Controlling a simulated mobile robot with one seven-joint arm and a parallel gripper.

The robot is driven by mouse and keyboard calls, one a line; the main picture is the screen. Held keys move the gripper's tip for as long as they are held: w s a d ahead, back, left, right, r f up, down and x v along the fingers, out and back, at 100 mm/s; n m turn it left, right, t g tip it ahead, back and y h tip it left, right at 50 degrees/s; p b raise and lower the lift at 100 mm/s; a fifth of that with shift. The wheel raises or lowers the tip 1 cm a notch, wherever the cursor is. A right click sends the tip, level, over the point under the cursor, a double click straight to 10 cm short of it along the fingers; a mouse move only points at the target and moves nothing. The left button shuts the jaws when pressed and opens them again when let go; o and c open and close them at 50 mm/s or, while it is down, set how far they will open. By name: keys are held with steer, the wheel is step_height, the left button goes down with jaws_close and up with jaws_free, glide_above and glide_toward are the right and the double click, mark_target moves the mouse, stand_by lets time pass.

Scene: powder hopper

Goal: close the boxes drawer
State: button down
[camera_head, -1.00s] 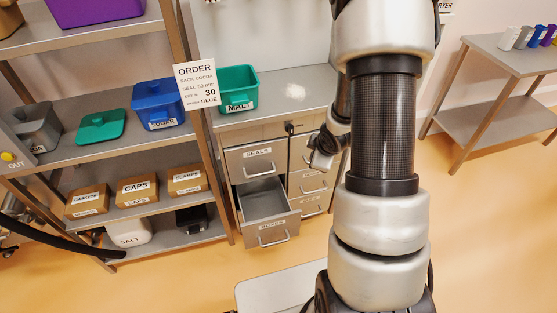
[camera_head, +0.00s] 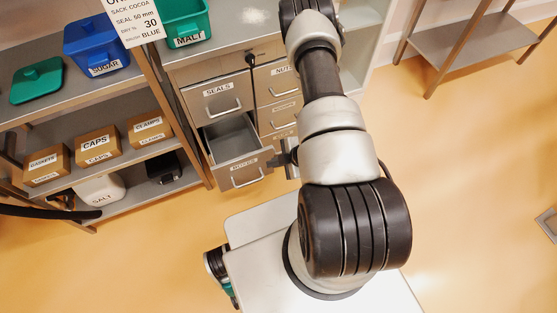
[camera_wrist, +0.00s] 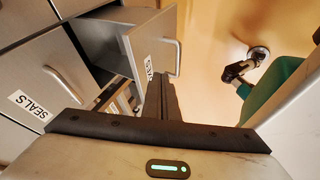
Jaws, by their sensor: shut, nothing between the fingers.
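The boxes drawer (camera_head: 243,173) is the lower left drawer of a grey cabinet and stands pulled out, its empty inside visible from above. Its front has a BOXES label and a bar handle. In the wrist view the drawer front (camera_wrist: 150,45) rises just beyond my fingers, with its handle at the right. My gripper (camera_head: 276,160) is shut and empty at the right end of the drawer front. In the wrist view, my shut fingers (camera_wrist: 167,85) point at the front's edge. I cannot tell whether they touch it.
The closed seals drawer (camera_head: 218,96) is directly above, and more closed drawers (camera_head: 277,116) stand to the right. A shelf with cardboard boxes (camera_head: 97,145) stands left of the cabinet.

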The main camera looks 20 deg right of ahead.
mark_target(256, 158)
steer(key=shift+w+a+f, duration=0.25)
steer(key=shift+w+f, duration=0.25)
steer(key=shift+w, duration=0.5)
steer(key=shift+w+a+f, duration=0.25)
steer(key=shift+w+f, duration=0.3)
steer(key=shift+w, duration=0.45)
steer(key=shift+w+a+f, duration=0.25)
steer(key=shift+w+f, duration=0.25)
steer(key=shift+w, duration=0.5)
